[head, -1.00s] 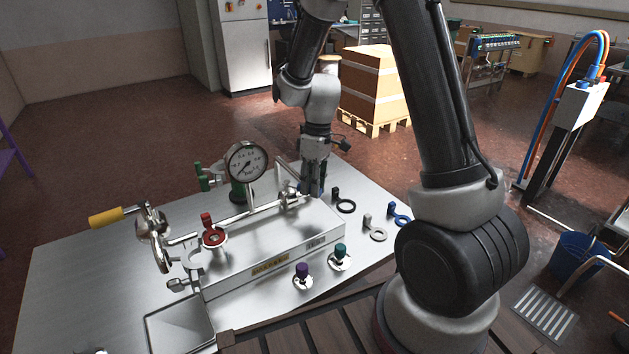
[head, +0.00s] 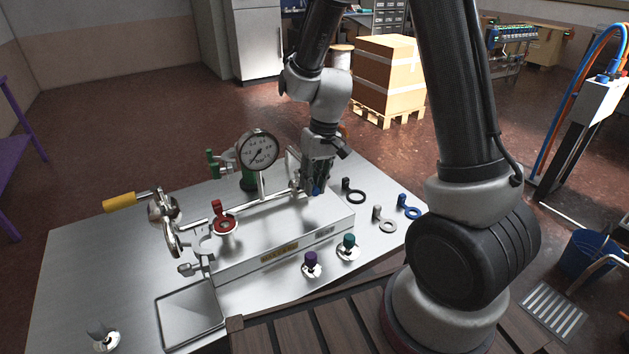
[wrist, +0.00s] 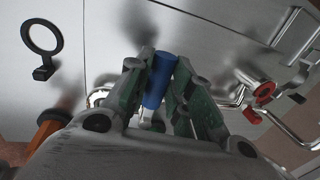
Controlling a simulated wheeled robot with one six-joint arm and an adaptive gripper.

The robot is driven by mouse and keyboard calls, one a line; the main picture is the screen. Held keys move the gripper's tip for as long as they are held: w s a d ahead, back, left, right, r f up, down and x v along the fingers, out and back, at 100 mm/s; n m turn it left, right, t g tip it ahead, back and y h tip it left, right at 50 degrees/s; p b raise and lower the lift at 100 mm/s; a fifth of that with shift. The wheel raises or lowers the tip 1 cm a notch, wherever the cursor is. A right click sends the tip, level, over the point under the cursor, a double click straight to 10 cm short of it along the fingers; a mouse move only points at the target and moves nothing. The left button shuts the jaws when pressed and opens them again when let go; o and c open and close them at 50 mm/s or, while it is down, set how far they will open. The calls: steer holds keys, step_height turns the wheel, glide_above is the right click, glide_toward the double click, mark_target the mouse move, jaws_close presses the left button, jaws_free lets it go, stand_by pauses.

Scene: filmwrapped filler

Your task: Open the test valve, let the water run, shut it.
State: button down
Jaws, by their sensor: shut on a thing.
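My gripper (wrist: 160,72) is shut on a blue cylindrical handle (wrist: 160,82), with one green-padded finger on each side of it. In the head view my gripper (head: 318,182) is low over the far right end of the metal block (head: 275,238), and only a little of the blue handle (head: 316,191) shows beneath it. The fingers hide most of the fitting there. A red-handled valve (head: 222,217) stands at the block's left end. A round pressure gauge (head: 258,150) stands above the pipe; its reading is too small to tell. I see no running water.
Purple (head: 311,260) and teal (head: 348,243) knobs stand at the block's front. Black (head: 355,197), grey (head: 388,225) and blue (head: 410,212) ring-ended pieces lie on the right. A yellow-handled lever (head: 120,201) and a shallow tray (head: 190,315) are on the left.

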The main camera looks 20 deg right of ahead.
stand_by(0.3)
steer(key=c, duration=1.3)
jaws_free()
steer(key=shift+r, duration=0.1)
steer(key=r, duration=0.4)
steer(key=d+r, duration=0.1)
steer(key=r, duration=0.2)
steer(key=d+r, duration=0.1)
steer(key=r, duration=0.3)
steer(key=shift+w+d+r, duration=0.1)
steer(key=shift+w+r, duration=0.1)
steer(key=shift+r, duration=0.15)
steer(key=s+d+r+t, duration=0.1)
steer(key=s+d+r, duration=0.2)
steer(key=s, duration=0.3)
steer(key=s+d+r+m+t+h, duration=0.1)
steer(key=s+d+r+t, duration=0.1)
steer(key=s+d+r, duration=0.2)
steer(key=s+d+r+m+t+h, duration=0.1)
steer(key=s+d+r, duration=0.3)
steer(key=s, duration=0.6)
steer(key=shift+d+r+t, duration=0.1)
steer(key=shift+d+t, duration=0.2)
steer(key=shift+d, duration=0.35)
